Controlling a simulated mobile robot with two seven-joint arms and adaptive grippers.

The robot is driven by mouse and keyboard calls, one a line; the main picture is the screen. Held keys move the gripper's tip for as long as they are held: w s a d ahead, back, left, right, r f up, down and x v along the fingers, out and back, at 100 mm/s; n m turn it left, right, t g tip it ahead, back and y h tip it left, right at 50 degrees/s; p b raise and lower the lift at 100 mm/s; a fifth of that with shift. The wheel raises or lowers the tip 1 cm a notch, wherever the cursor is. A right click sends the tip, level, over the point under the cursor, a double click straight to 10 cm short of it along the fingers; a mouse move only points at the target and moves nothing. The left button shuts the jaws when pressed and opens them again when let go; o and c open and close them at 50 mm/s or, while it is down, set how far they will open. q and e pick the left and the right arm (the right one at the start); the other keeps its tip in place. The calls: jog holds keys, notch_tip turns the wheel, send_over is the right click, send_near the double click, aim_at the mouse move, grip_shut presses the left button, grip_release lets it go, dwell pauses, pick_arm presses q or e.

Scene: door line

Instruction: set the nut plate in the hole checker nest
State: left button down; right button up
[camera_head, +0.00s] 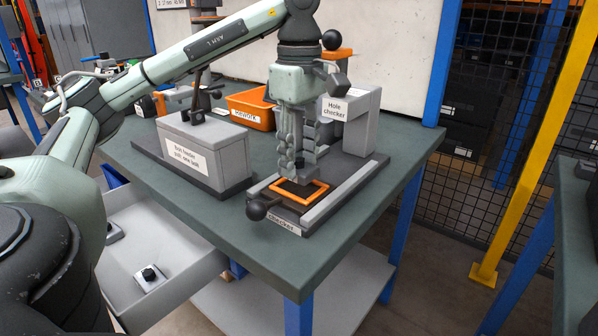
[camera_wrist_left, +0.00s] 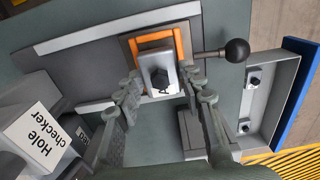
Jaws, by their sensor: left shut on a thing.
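The nut plate is a small grey plate with a dark knob, seen between my left gripper's fingers in the wrist view (camera_wrist_left: 150,84). My left gripper (camera_head: 300,170) is shut on it. The hole checker nest is the orange frame (camera_head: 318,191) around a dark recess on the grey fixture; it also shows in the wrist view (camera_wrist_left: 181,43). The plate overlaps the frame in the wrist view. In the head view the fingers are over the frame's back part, dark recess shows in front, and the plate seems just above it. My right gripper is in neither view.
The hole checker's grey housing (camera_head: 362,118) stands behind the nest. A black ball handle (camera_head: 257,209) sticks out at its front left. The bolt feeder box (camera_head: 204,150) and an orange bin (camera_head: 250,107) stand to the left. An open drawer (camera_head: 160,240) below holds similar plates (camera_head: 149,279).

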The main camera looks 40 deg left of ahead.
pick_arm(q)
jog(key=shift+f, duration=1.2)
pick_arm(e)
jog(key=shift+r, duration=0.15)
pick_arm(q)
jog(key=shift+f, duration=0.1)
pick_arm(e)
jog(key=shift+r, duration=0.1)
pick_arm(q)
jog(key=c, duration=1)
grip_release()
jog(key=shift+o, duration=0.2)
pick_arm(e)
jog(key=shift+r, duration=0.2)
